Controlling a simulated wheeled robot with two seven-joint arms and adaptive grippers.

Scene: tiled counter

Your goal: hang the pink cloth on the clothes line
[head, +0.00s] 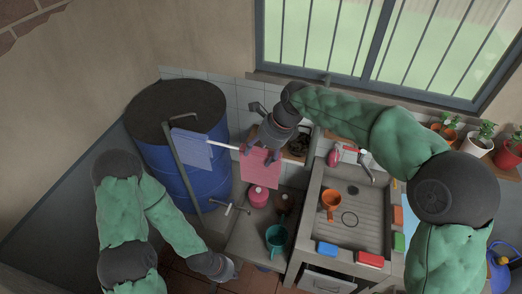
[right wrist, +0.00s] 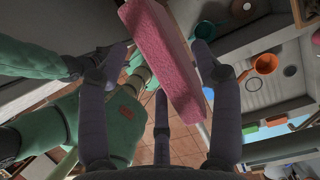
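The pink cloth (head: 259,168) hangs down below my right gripper (head: 259,146), at the right end of the visible white line (head: 222,146). In the right wrist view the pink cloth (right wrist: 165,55) shows as a folded band between the spread fingers of my right gripper (right wrist: 158,55). A gap shows on its left side, and its right side is close to a finger. The fingers hide part of the cloth's top edge, so I cannot tell whether it rests on the line. My left gripper (head: 222,268) is low, away from the cloth; its fingers are unclear.
A blue cloth (head: 191,149) hangs on the line's left part, before a blue barrel (head: 165,150). Below are a pink pot (head: 258,196) and a teal cup (head: 276,237). A sink (head: 350,238) with an orange cup (head: 331,201) stands right. Potted plants (head: 478,140) line the windowsill.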

